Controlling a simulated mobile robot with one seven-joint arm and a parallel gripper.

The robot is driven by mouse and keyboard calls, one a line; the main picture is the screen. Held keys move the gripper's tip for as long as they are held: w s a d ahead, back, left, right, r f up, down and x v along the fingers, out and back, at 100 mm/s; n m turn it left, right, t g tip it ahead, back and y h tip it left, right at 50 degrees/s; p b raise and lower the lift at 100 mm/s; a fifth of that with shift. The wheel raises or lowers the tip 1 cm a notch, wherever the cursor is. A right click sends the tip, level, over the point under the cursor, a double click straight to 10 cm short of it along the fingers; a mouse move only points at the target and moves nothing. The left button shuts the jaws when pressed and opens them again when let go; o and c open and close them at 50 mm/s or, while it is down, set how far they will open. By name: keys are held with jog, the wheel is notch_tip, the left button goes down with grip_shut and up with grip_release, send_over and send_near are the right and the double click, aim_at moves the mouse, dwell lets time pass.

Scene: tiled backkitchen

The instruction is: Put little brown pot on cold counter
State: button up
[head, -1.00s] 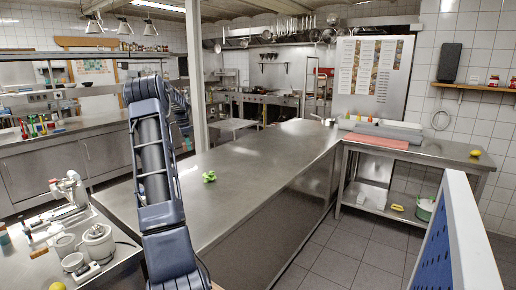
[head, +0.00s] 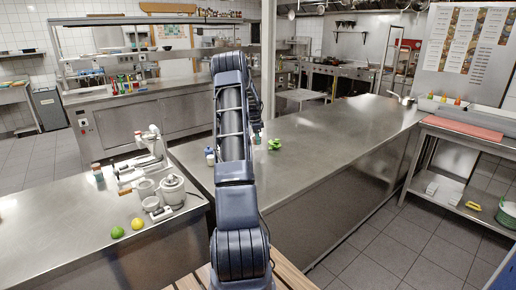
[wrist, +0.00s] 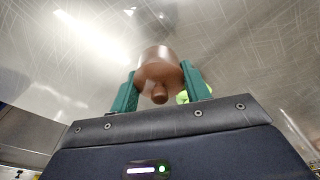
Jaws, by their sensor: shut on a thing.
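The little brown pot (wrist: 160,66) is between the two green fingers of my gripper (wrist: 160,82) in the wrist view. My gripper is shut on it, with a finger at each side, and its short knob or handle points toward the camera. A shiny steel surface lies behind the pot. In the head view my arm hides most of the gripper and I cannot make out the pot. The long steel counter (head: 330,135) runs behind and to the right of my arm. Which surface is the cold counter is not marked.
A crumpled green thing (head: 275,144) lies on the long counter near my arm. A small blue-and-white bottle (head: 210,157) stands left of the arm. The left counter holds a grey-white kitchen machine (head: 173,190), a lime (head: 117,232) and a lemon (head: 137,223). The long counter's middle is clear.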

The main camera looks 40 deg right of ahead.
aim_at(257, 153)
jog(key=shift+f, duration=2.8)
jog(key=o, duration=1.4)
jog(key=shift+f, duration=0.15)
jog(key=shift+c, duration=0.2)
